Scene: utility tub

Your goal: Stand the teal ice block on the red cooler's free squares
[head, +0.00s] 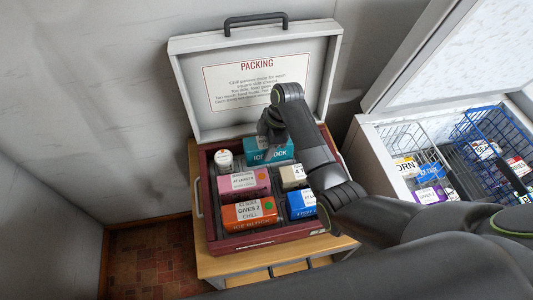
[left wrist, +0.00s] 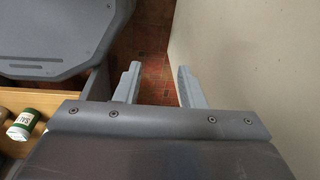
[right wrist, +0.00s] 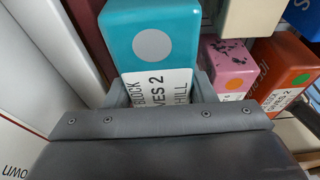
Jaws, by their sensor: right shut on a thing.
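The teal ice block (head: 270,153) is at the back of the open red cooler (head: 262,238), in the middle of the back row. My right gripper (head: 270,132) reaches down over it and is shut on it. In the right wrist view the teal block (right wrist: 152,45), with a grey dot and a white label, sits between my fingers (right wrist: 161,90). I cannot tell whether its underside touches the cooler floor. My left gripper (left wrist: 155,85) shows in the left wrist view, open and empty above the tiled floor.
Inside the cooler are a white round tub (head: 224,161) at back left, a pink box (head: 243,184), an orange box (head: 250,213), a cream box (head: 292,176) and a blue box (head: 301,206). The raised lid (head: 190,80) stands behind. A freezer with wire baskets (head: 490,125) is at right.

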